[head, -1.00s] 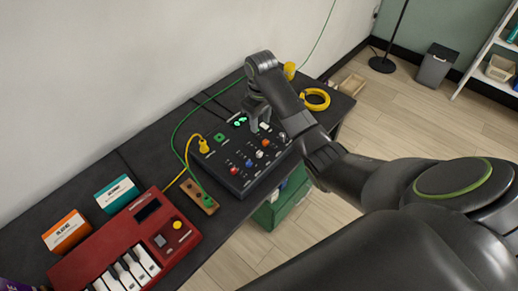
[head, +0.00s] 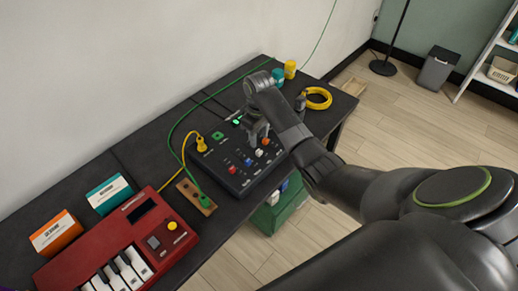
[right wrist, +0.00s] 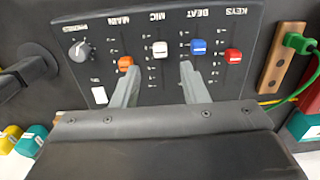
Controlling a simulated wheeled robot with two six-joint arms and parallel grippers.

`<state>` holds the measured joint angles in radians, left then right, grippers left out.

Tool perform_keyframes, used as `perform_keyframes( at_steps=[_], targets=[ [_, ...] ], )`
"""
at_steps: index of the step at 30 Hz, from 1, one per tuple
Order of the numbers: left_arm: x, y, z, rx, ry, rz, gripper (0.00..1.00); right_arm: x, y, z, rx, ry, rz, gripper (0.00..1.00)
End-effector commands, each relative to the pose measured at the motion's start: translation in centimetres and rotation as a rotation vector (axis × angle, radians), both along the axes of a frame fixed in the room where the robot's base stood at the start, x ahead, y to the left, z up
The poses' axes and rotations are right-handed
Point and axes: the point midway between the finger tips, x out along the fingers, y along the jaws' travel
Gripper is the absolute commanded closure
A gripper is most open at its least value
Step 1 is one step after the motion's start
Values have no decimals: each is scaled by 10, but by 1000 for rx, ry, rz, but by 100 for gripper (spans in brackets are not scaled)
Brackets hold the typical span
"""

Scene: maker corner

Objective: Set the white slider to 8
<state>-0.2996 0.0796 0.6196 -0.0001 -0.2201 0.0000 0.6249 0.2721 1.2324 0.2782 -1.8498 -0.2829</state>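The white slider (right wrist: 161,48) is in the column labelled MIC on the black mixer panel (right wrist: 205,18), between an orange slider (right wrist: 126,63) and a blue slider (right wrist: 198,47). In the head view the white slider (head: 259,153) shows just in front of my right gripper (head: 259,134). That gripper is open and empty over the panel. In the right wrist view its two fingers (right wrist: 157,78) are spread, with the white cap in line with the gap, slightly beyond the tips. I cannot tell the slider's exact number. My left gripper is not in view.
A red slider (right wrist: 233,56) and a grey knob (right wrist: 80,48) are also on the panel. A wooden block (head: 196,197) with a green plug, a red keyboard (head: 118,246) and two small boxes stand to the left. A coiled yellow cable (head: 318,98) lies at right.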

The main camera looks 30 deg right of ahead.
Motion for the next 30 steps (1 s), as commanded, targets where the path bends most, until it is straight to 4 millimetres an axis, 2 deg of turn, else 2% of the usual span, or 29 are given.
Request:
perform_keyframes(
  at_steps=[3,9,14,22,23,30],
  targets=[
    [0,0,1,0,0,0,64,-1,1,-26,2,5,0,60],
    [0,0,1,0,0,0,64,-1,0,-53,1,4,0,60],
    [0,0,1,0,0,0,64,-1,0,-62,1,1,1,60],
    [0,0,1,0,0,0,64,0,0,-63,1,0,1,60],
    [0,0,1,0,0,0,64,0,0,-63,1,0,1,61],
    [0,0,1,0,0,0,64,-1,0,-63,1,0,1,93]
  ],
)
